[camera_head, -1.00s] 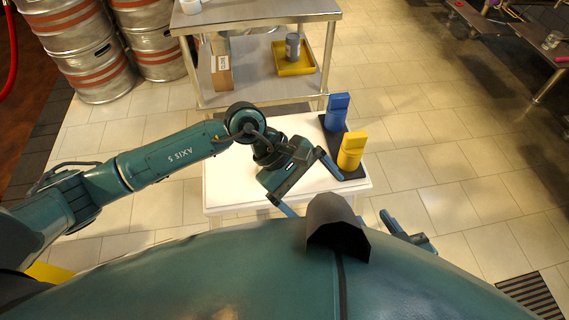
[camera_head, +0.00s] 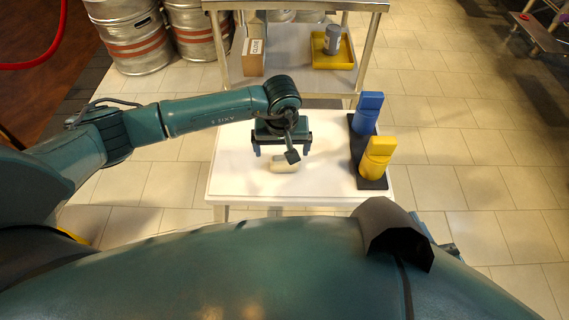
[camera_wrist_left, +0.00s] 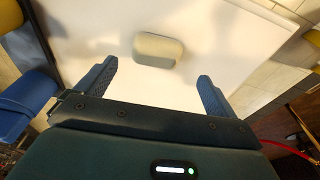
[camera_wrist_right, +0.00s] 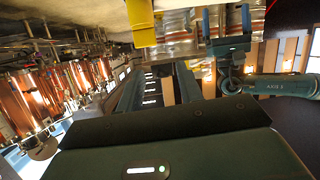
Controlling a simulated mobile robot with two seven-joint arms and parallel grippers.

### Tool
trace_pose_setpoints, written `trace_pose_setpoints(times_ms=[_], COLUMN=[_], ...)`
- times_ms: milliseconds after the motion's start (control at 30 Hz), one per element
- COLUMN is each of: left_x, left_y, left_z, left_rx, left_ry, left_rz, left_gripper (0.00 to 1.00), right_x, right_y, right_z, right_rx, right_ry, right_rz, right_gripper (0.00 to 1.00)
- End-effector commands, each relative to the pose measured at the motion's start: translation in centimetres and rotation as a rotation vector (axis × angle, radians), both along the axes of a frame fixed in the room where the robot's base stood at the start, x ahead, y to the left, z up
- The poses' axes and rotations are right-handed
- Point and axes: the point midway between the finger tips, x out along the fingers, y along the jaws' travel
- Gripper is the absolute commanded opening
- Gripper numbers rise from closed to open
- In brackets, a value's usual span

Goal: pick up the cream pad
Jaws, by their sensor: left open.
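The cream pad (camera_head: 284,165) is a small rounded block lying on the white table top (camera_head: 235,180). In the left wrist view the pad (camera_wrist_left: 158,50) lies flat, just beyond the fingertips and between their lines. My left gripper (camera_head: 281,151) is open and empty above the table, pointing down, a finger on each side of the pad's span; part of my arm covers the pad's upper edge in the head view. My right gripper (camera_wrist_right: 160,80) is open and empty, away from the pad; in the head view it is mostly hidden behind my body.
A blue piece (camera_head: 367,112) and a yellow piece (camera_head: 376,158) stand on a dark base (camera_head: 356,150) at the table's right side. Behind is a steel shelf (camera_head: 290,87) with a cardboard box (camera_head: 254,57) and a grey can (camera_head: 333,40) in a yellow tray (camera_head: 320,62). Steel kegs (camera_head: 130,40) stand back left.

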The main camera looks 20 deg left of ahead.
Motion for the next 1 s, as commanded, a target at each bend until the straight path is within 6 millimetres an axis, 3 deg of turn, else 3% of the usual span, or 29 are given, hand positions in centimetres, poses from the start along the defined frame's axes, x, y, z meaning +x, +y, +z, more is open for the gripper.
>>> trace_pose_setpoints(times_ms=[333,667,1000], left_x=[0.3,0.5,0.5], left_y=[-0.5,-0.5,-0.5], left_z=[-4.6,-5.3,-5.2], left_rx=[-0.001,-0.001,-0.001], left_ry=[0.002,0.000,0.000], left_rz=[0.003,0.001,0.001], left_gripper=[0.94,0.94,0.67], right_x=[0.5,0.6,0.6], right_y=[0.2,0.2,0.2], right_z=[-0.2,0.1,0.1], right_rx=[0.004,0.006,0.005], right_ry=[-0.085,-0.106,-0.105], right_rz=[0.005,0.005,0.005], right_gripper=[0.36,0.36,0.36])
